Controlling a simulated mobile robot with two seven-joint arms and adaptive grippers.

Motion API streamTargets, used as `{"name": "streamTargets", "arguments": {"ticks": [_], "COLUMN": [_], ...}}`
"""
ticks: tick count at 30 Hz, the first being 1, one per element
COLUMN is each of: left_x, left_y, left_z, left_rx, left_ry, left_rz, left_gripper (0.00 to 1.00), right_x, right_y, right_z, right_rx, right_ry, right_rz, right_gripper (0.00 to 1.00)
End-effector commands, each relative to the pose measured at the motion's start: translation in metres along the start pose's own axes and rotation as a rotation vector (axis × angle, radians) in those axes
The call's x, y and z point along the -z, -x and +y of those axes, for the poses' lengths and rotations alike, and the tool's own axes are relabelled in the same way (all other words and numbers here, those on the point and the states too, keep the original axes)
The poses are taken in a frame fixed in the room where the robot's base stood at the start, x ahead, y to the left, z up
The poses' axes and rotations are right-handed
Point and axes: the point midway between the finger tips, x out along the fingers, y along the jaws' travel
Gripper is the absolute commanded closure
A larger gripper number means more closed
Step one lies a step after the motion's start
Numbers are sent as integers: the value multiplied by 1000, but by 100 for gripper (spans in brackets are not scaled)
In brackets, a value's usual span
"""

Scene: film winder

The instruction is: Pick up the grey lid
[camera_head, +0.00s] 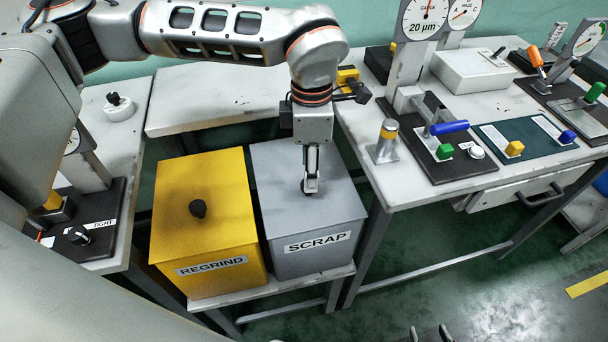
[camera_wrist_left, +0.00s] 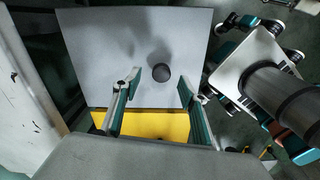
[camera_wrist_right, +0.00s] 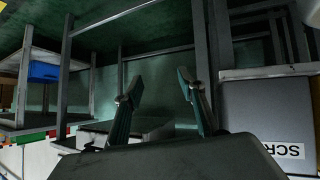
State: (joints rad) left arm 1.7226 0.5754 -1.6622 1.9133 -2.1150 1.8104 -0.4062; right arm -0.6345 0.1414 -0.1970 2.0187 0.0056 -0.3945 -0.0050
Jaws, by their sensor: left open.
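The grey lid (camera_head: 277,165) with a dark round knob (camera_wrist_left: 161,74) lies on the grey SCRAP box (camera_head: 317,248). The lid (camera_wrist_left: 95,50) fills much of the left wrist view. My left gripper (camera_head: 311,187) points down over the lid at its knob and partly hides it in the head view. In the left wrist view my left gripper (camera_wrist_left: 158,84) is open, with the knob showing between its fingertips and no finger closed on it. My right gripper (camera_wrist_right: 157,82) is open and empty; only its fingertips (camera_head: 429,334) show at the head view's bottom edge.
The yellow REGRIND box (camera_head: 208,235), with its own dark knob (camera_head: 198,208), stands close left of the SCRAP box on a low stand (camera_head: 285,288). A table (camera_head: 430,195) with gauges and levers stands to the right. Open floor (camera_head: 440,285) lies in front of it.

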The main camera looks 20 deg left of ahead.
Motion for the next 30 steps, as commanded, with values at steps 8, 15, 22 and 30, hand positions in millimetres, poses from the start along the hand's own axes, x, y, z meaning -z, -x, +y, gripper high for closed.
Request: {"name": "streamTargets", "arguments": {"ticks": [8, 15, 22, 30], "left_x": [3, 2, 2, 2], "left_y": [-33, -51, -50, -50], "left_z": [-5, -4, -4, -4], "left_rx": [3, -1, -1, -1], "left_ry": [-1, 0, 0, 0], "left_rz": [1, -1, -1, -2], "left_gripper": [57, 57, 81, 100], "right_x": [-1, 11, 11, 6], "right_y": [-1, -5, -5, -4], "right_z": [-1, 4, 5, 4], "right_rx": [0, -7, -9, -7], "right_ry": [2, 7, 8, 6], "right_rz": [1, 23, 22, 14], "right_gripper": [60, 60, 60, 60]}}
